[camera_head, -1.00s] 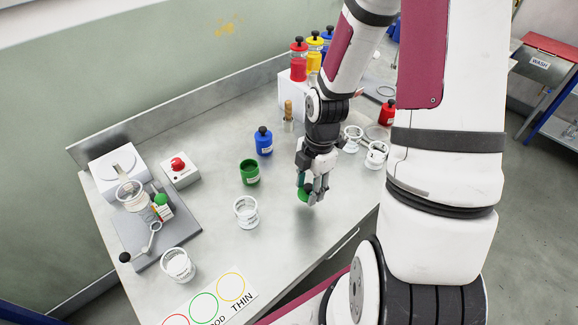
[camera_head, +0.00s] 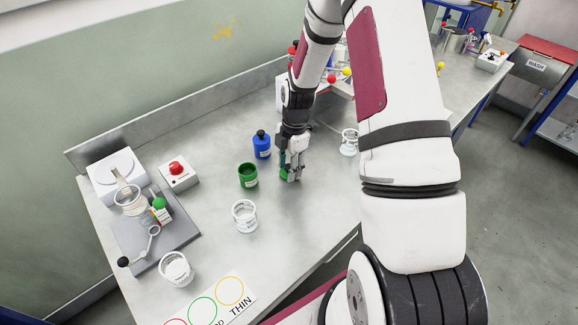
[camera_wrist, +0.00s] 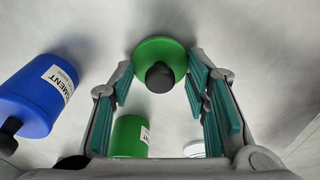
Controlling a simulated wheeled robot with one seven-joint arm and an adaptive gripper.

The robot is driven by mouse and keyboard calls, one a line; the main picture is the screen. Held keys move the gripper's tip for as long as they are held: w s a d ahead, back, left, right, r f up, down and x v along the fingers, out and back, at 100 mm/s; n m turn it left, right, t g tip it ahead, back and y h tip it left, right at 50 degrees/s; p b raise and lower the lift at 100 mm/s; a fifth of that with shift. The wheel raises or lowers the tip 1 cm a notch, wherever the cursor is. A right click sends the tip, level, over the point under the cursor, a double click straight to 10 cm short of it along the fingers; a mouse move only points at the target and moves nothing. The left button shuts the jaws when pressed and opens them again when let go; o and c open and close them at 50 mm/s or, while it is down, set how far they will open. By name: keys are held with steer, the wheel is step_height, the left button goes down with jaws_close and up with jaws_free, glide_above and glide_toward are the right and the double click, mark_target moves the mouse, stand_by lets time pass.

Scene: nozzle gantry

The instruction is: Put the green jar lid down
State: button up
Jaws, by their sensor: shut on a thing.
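The green jar lid (camera_wrist: 152,50) is a round disc with a black knob (camera_wrist: 160,77). In the wrist view it lies between the tips of my gripper (camera_wrist: 161,68), with the knob facing the camera. My gripper (camera_head: 290,178) is shut on the lid, low over the table; in the head view the fingers hide the lid. I cannot tell whether the lid touches the tabletop. The open green jar (camera_head: 248,176) stands upright to the left of my gripper. It also shows in the wrist view (camera_wrist: 128,138), below the lid.
A blue jar with a black knob (camera_head: 262,145) stands close behind and left of my gripper. A white-labelled clear cup (camera_head: 245,216) is at front left, another (camera_head: 349,142) at right. A red-button box (camera_head: 179,174) is farther left. The table (camera_head: 300,215) in front is bare.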

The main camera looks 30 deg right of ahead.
steer(key=shift+f, duration=0.2)
steer(key=o, duration=0.8)
steer(key=shift+c, duration=0.2)
